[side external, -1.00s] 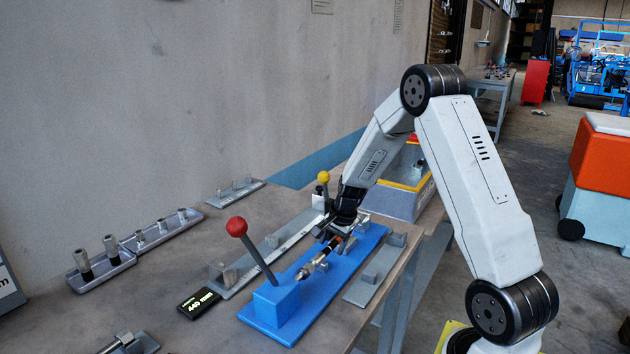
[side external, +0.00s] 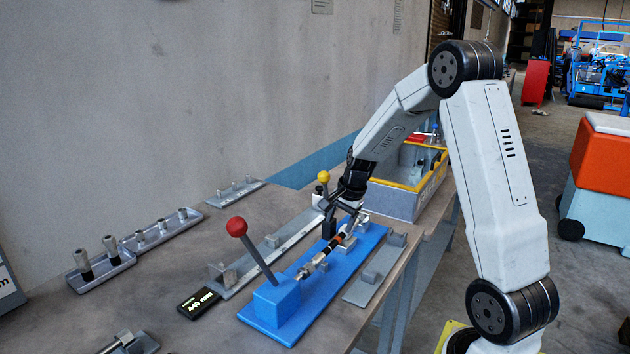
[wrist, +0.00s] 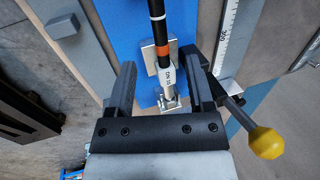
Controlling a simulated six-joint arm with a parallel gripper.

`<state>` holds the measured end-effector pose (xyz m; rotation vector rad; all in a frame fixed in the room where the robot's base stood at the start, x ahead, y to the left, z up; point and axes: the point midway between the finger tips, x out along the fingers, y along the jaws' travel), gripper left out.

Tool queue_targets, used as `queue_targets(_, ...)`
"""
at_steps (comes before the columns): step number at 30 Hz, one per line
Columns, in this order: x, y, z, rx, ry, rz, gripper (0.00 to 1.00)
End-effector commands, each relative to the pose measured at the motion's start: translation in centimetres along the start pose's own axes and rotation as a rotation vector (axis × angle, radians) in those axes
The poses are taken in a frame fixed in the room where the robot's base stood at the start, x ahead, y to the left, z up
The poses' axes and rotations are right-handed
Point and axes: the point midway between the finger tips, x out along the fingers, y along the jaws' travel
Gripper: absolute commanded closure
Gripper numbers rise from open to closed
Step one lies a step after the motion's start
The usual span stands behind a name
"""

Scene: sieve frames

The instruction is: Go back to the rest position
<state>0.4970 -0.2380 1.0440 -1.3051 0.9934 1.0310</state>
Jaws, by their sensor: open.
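My gripper (side external: 340,208) is open and empty, above the far half of the blue fixture (side external: 340,284) on the bench. In the wrist view its two fingers (wrist: 160,90) stand on either side of a rod (wrist: 158,38) with black, orange and white sections, without visible contact. The rod (side external: 318,262) lies along the blue fixture, and its far end shows a metal fitting in the wrist view. A lever with a red knob (side external: 237,227) stands tilted on the near block of the fixture.
A lever with a yellow knob (side external: 323,176) stands close to my gripper, by the ruled rail (side external: 290,234). A yellow-rimmed bin (side external: 405,203) is behind. Racks with metal fittings (side external: 162,232) stand left, and a small display (side external: 199,303) lies in front. A grey rail (side external: 372,280) lies right.

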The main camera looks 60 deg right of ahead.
Motion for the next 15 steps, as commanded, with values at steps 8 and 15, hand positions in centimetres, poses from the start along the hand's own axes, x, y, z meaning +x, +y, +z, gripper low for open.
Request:
queue_targets(8,0.01,0.01,-0.01,0.0,0.0,0.0,0.33)
queue_targets(15,0.01,0.0,0.95,-0.045,0.001,0.004,0.33)
